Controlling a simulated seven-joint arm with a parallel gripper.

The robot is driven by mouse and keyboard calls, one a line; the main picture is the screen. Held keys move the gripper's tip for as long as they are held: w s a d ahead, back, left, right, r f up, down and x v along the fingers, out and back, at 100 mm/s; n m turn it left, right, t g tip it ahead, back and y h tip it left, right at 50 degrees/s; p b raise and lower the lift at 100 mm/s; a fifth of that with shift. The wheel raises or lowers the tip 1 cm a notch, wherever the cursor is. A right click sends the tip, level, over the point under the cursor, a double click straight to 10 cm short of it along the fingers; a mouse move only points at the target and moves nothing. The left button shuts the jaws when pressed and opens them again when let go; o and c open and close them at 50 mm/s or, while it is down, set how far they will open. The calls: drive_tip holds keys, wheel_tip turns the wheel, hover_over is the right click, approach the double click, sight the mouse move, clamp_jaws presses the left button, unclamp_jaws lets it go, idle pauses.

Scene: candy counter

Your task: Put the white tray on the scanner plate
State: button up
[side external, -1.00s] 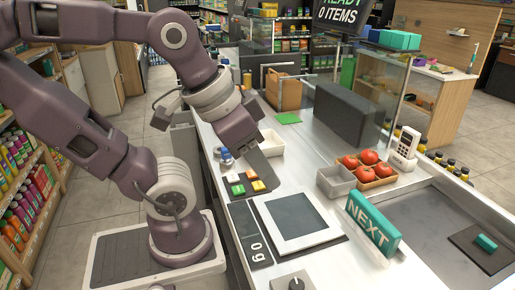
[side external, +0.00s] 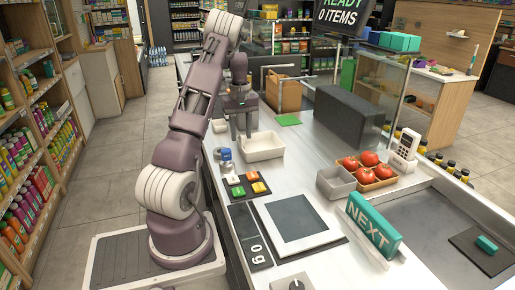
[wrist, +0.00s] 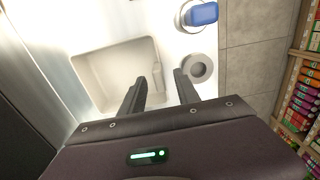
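The white tray (side external: 265,156) sits on the counter near its left edge and fills the left of the wrist view (wrist: 90,62). My gripper (side external: 241,135) points down at the tray's far-left end. In the wrist view my gripper (wrist: 160,82) is open, one finger over the tray's inside and the other outside its wall, so the wall lies between them. Whether a finger touches it, I cannot tell. The scanner plate (side external: 297,217), dark with a pale border, lies bare on the nearer counter, beside a "0g" display.
A blue-topped item (wrist: 203,14) and a grey ring-shaped item (wrist: 197,68) stand close beside the tray. A pad of coloured buttons (side external: 249,186) lies between tray and plate. A tomato crate (side external: 378,184), a grey bin (side external: 336,183) and a NEXT sign (side external: 373,226) stand right.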

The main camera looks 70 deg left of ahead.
wheel_tip(320, 180, down, 3)
drive_tip(key=shift+f, duration=0.1)
clamp_jaws()
idle(1.4)
